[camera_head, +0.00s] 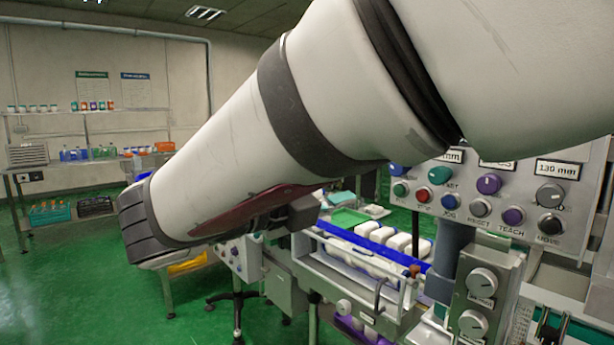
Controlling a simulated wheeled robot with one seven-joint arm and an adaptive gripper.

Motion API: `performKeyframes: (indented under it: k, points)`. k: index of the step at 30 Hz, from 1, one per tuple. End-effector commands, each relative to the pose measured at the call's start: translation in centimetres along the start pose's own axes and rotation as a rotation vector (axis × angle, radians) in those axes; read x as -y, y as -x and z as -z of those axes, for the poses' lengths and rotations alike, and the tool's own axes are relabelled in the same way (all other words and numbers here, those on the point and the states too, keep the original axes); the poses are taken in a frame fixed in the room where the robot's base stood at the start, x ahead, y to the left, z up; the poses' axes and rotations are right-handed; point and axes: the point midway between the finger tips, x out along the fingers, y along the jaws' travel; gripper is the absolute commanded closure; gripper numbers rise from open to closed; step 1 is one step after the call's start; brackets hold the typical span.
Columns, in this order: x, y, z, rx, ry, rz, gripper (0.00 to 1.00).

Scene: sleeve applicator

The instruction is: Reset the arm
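My arm (290,110) crosses the picture from the upper right down to a dark-banded joint at the left. It is large and close to the camera. I cannot make out my gripper's fingers; the end of the arm is hidden or out of frame. Behind the arm stands the sleeve applicator, with a grey control panel (450,205) of coloured buttons and knobs at the right. The arm covers part of the machine and the panel's upper left.
A grey box with two dials (480,300) stands close at the lower right. A green tray (348,218) lies behind the conveyor. Shelves (85,110) with bottles line the back wall at left. The green floor (70,285) at lower left is clear.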

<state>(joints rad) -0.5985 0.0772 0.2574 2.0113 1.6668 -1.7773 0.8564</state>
Motion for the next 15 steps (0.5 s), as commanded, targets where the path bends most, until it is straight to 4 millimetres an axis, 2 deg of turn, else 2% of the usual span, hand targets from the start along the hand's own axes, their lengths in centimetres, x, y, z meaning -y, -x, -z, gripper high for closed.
performKeyframes:
  k: [11, 15]
  points:
    - [0.0, 0.2, 0.0, 0.003, 0.0, -0.001, 0.56]
    - [0.8, -0.8, -1.2, 0.074, 0.008, -0.016, 0.56]
